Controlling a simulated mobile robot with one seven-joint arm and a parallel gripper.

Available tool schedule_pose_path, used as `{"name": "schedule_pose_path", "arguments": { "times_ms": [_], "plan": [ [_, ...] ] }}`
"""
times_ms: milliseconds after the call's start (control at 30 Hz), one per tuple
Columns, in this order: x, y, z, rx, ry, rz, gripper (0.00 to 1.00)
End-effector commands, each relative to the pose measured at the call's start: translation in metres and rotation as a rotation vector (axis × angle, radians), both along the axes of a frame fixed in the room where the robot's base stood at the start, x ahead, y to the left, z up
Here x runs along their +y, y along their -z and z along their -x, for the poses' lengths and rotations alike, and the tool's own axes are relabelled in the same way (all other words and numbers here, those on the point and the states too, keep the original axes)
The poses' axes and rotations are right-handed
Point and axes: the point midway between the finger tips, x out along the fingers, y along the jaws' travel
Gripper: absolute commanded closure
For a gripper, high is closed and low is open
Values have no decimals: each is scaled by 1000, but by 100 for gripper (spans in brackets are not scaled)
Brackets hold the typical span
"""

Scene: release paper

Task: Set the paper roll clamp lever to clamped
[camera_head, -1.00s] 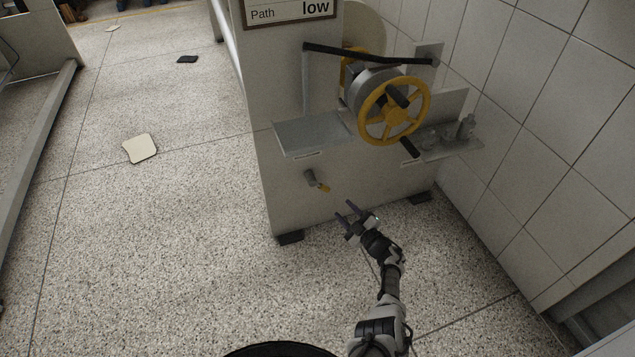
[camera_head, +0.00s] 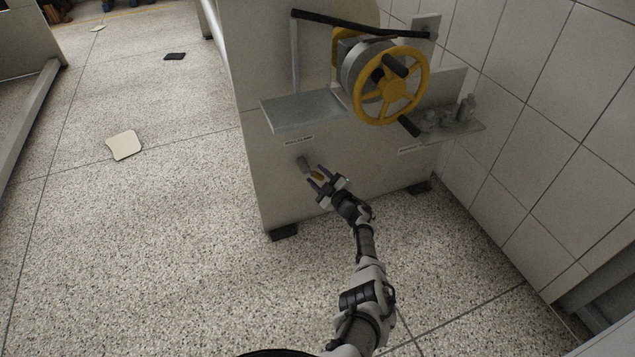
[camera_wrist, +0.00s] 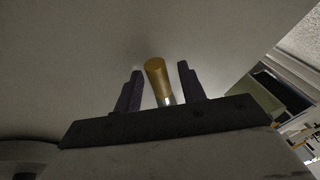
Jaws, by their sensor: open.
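The clamp lever has a grey base (camera_head: 303,164) on the lower front of the grey machine, below a small label, and a yellow tip (camera_head: 318,176). In the wrist view the lever's yellow tip (camera_wrist: 156,75) stands between the two dark fingers, with a short metal shaft below it. My gripper (camera_head: 315,180) is open around the tip. In the wrist view my gripper (camera_wrist: 163,84) shows a gap on both sides of the lever, and the left finger looks nearer. Part of the lever is hidden by the fingers in the head view.
The machine (camera_head: 240,110) carries a yellow handwheel (camera_head: 391,87), a black bar (camera_head: 350,22), a grey shelf (camera_head: 300,113) above the lever, and a side ledge (camera_head: 465,133) with small items. A tiled wall (camera_head: 530,120) stands right.

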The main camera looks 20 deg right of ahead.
Motion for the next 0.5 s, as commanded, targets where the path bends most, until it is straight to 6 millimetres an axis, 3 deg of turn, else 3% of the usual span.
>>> {"name": "schedule_pose_path", "arguments": {
  "times_ms": [400,500],
  "plan": [
    [2,-1,-7,0,1,-1,60],
    [2,-1,-7,0,1,-1,72]
  ]
}}
